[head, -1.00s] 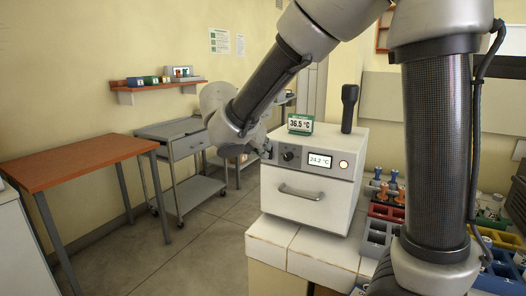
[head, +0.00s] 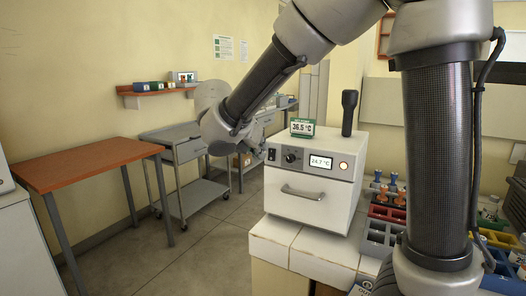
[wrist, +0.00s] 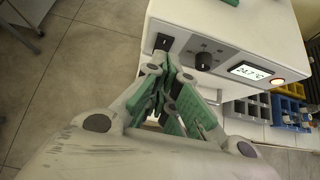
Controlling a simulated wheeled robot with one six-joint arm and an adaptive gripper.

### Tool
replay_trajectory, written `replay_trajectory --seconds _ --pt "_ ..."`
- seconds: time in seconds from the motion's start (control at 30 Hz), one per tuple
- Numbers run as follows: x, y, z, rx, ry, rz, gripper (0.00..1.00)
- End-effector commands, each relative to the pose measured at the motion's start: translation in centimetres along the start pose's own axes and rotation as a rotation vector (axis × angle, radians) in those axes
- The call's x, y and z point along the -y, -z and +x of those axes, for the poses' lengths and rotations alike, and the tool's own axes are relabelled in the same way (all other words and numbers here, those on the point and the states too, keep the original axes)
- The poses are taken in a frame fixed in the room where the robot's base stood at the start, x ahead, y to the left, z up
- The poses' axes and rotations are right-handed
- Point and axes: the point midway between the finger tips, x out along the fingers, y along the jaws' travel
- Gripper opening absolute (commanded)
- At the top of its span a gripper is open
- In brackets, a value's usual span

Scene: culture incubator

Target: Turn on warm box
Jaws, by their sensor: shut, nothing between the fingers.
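The warm box (head: 310,206) is a white cabinet with a drawer-like front and a handle, standing on a white-tiled counter. Its panel has a black rocker switch (wrist: 163,42) at the left end, a dark knob (wrist: 204,61), a display (wrist: 250,71) reading 24.7 °C, and a round lamp (wrist: 277,82) glowing orange. My gripper (wrist: 172,64) is shut and empty, its tips just in front of the panel near the switch. A small gap seems to lie between tips and switch, but contact is hard to judge. In the head view my arm partly hides the gripper.
A green-framed sign (head: 302,127) reading 36.5 °C and a black upright handle-like object (head: 348,112) stand on the box. Coloured tube racks (head: 380,232) stand to its right.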

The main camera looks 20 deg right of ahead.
Motion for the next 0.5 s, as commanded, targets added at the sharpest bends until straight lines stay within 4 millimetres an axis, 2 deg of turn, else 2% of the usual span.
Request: replay_trajectory --seconds 0.5 --pt "0.0 -1.8 -7.9 0.0 -0.004 0.001 0.0"
